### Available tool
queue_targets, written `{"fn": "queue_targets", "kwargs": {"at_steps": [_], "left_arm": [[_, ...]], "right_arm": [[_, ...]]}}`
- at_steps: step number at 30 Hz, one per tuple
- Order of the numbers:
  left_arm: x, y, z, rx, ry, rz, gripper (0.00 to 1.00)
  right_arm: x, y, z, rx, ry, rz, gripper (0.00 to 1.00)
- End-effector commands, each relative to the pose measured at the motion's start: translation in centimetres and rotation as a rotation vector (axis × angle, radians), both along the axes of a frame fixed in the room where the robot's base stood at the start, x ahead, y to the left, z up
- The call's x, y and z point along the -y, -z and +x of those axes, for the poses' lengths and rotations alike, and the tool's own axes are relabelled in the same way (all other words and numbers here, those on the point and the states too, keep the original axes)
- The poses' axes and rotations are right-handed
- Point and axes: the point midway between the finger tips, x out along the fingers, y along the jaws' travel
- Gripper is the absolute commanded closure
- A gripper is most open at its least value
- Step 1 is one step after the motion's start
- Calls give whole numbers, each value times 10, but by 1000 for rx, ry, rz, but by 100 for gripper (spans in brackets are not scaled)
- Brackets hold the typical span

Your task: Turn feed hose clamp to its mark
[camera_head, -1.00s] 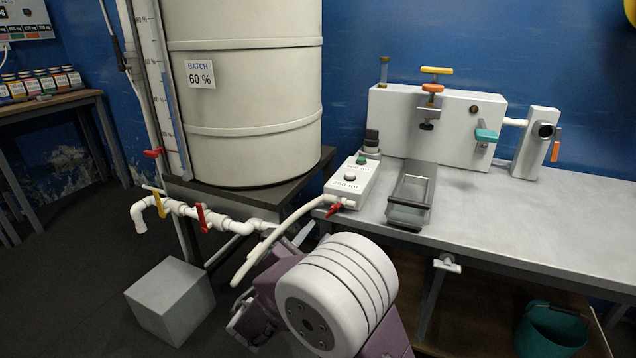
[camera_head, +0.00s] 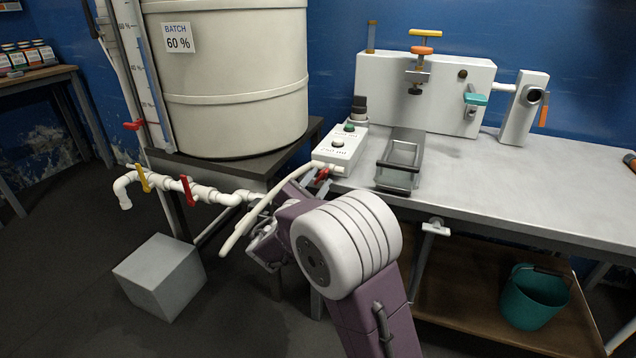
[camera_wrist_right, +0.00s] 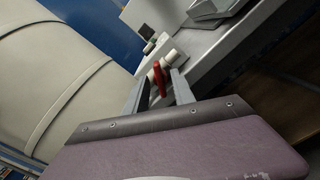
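A small red lever (camera_head: 322,175) sits where a white hose (camera_head: 243,226) meets the white box with push buttons (camera_head: 340,146) at the bench's left end. I cannot tell for sure that this lever is the feed hose clamp; no mark is readable. My right gripper (camera_head: 311,181) reaches up to the lever, partly hidden behind my arm. In the right wrist view the two fingers (camera_wrist_right: 161,92) stand apart with the red lever (camera_wrist_right: 158,77) showing between them. I cannot tell whether they touch it. My left gripper is out of view.
A glass-like tray (camera_head: 398,178) stands on the bench (camera_head: 470,188) right of the box. A white cell block (camera_head: 385,75) carries an orange and yellow screw clamp (camera_head: 422,47). A large tank (camera_head: 235,85) and valved white piping (camera_head: 208,196) are at left.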

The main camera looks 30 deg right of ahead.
Motion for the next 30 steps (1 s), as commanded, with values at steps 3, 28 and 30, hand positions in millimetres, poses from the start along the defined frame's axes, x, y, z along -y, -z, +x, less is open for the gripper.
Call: {"fn": "queue_targets", "kwargs": {"at_steps": [3, 28, 30], "left_arm": [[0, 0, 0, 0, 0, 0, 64], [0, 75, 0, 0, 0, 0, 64], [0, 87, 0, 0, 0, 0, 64]], "right_arm": [[0, 0, 0, 0, 0, 0, 100], [0, 9, -1, 278, -1, 234, 100], [0, 10, -1, 325, 0, 276, 100]]}}
